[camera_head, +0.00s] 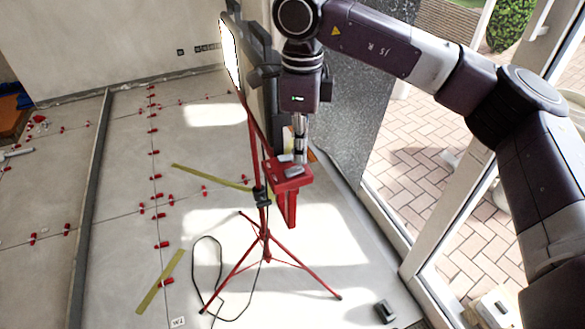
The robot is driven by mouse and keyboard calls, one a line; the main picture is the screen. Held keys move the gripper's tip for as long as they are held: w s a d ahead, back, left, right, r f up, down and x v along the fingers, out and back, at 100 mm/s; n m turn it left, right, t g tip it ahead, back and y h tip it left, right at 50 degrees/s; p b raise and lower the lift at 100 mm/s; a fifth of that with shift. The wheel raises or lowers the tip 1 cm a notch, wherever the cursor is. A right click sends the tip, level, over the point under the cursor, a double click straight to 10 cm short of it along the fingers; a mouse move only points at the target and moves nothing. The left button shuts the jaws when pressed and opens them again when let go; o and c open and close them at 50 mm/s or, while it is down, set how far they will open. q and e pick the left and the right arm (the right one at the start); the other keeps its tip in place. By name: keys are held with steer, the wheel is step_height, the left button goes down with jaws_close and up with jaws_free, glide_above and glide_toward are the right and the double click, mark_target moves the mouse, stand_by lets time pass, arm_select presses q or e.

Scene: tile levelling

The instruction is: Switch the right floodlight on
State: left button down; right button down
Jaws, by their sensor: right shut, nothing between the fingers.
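A floodlight (258,75) with a dark housing stands upper centre on a red tripod (265,215). I see it from the side and back. Its front face (230,55), turned to the left, looks bright white. My right gripper (299,152) comes down from above, close by the housing's right side and just over a red bracket (288,176) on the stand. Its fingers are shut with nothing between them. I cannot tell whether the fingertips touch anything. The floodlight's switch is not clearly visible behind my gripper and wrist. My left gripper is out of view.
A black cable (205,262) loops on the tiled floor left of the tripod. Several red levelling clips (162,244) and yellowish strips (160,283) lie across the tiles. A small dark object (385,311) lies lower right. Glass doors (440,215) border the right side.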

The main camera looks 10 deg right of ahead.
mark_target(300, 168)
steer(key=shift+f+b, duration=1)
steer(key=shift+f, duration=0.25)
stand_by(0.8)
steer(key=shift+s+r, duration=0.1)
steer(key=shift+r+p, duration=0.75)
steer(key=shift+r, duration=0.2)
steer(key=shift+r+p, duration=1.45)
steer(key=shift+r, duration=1.05)
